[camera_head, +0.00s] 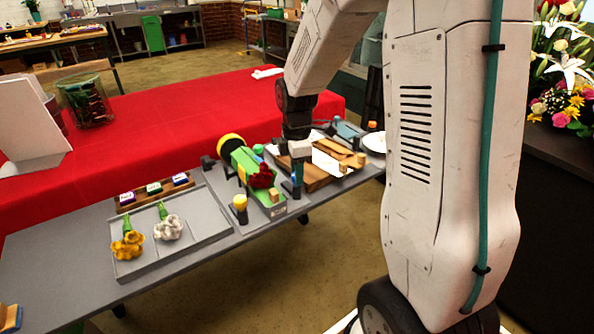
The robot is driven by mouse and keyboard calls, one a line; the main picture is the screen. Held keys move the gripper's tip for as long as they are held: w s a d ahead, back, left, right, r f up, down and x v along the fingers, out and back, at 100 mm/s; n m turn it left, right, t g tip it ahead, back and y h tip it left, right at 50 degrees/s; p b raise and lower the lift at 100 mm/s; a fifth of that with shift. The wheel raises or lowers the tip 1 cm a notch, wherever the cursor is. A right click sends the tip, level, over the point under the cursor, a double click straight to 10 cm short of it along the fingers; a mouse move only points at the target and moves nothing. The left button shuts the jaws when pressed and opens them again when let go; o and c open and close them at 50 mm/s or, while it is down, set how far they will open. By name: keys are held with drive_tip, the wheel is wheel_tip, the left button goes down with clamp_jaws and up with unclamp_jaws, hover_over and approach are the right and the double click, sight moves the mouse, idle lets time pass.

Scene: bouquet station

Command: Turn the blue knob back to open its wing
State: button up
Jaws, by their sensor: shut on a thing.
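The wing that belongs to the blue knob cannot be singled out, as my wrist covers part of the fixture.
Left of my gripper stands a green holder (247,165) with a red flower (262,177) and a yellow disc (230,146). A yellow-topped post (240,203) is near the bench edge. A grey tray (190,240) holds yellow and white flowers. A white plate (375,142) lies to the right.

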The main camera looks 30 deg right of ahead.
drive_tip(key=m, duration=0.4)
drive_tip(key=shift+m, duration=0.3)
drive_tip(key=m, duration=0.3)
drive_tip(key=shift+m, duration=0.3)
drive_tip(key=m, duration=0.3)
drive_tip(key=shift+m, duration=0.3)
drive_tip(key=shift+m+t, duration=0.3)
drive_tip(key=shift+m, duration=1.6)
drive_tip(key=o, duration=1)
drive_tip(key=shift+c, duration=0.2)
